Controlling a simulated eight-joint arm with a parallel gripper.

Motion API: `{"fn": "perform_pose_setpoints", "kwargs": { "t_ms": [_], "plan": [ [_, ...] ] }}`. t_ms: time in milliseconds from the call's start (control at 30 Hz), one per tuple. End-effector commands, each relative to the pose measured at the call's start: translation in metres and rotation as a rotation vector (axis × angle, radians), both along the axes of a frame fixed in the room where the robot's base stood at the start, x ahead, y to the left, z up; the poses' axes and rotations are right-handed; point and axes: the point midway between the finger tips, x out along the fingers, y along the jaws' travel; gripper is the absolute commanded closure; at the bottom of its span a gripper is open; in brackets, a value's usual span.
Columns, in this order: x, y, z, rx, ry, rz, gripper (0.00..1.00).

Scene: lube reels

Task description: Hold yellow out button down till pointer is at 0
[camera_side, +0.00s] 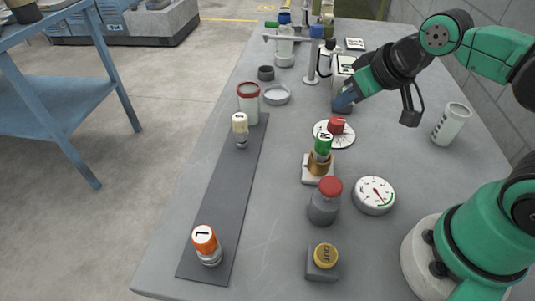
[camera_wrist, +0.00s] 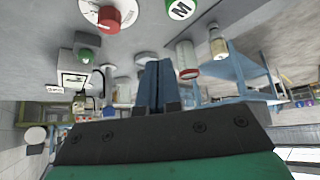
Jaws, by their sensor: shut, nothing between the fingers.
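The yellow OUT button (camera_side: 325,256) sits on a small grey box at the front of the bench in the side view. The round white gauge (camera_side: 374,195) with a red pointer lies behind it to the right; its numbers are too small to read. My gripper (camera_side: 345,102) is shut and empty, far back from the button, above the bench near the white dial with a red knob (camera_side: 336,125). In the wrist view the shut blue fingers (camera_wrist: 159,72) point away over the bench, and the red knob (camera_wrist: 109,17) shows at the top. The button is not in the wrist view.
A grey bottle with a red cap (camera_side: 324,203) and a green-topped M part (camera_side: 322,146) on a brass fitting stand between my gripper and the button. A dark mat (camera_side: 222,215) holds an orange-topped L part (camera_side: 205,242). The bench is clear around the button box.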

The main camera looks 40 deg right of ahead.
Motion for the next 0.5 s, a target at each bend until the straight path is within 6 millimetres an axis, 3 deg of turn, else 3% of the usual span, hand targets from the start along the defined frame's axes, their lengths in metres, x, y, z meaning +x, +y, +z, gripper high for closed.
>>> {"fn": "perform_pose_setpoints", "kwargs": {
  "t_ms": [367,500],
  "plan": [
    [-0.001,0.001,-0.001,0.003,0.005,0.007,1.0],
    [-0.011,0.019,-0.008,0.035,0.082,0.114,1.0]
  ]
}}
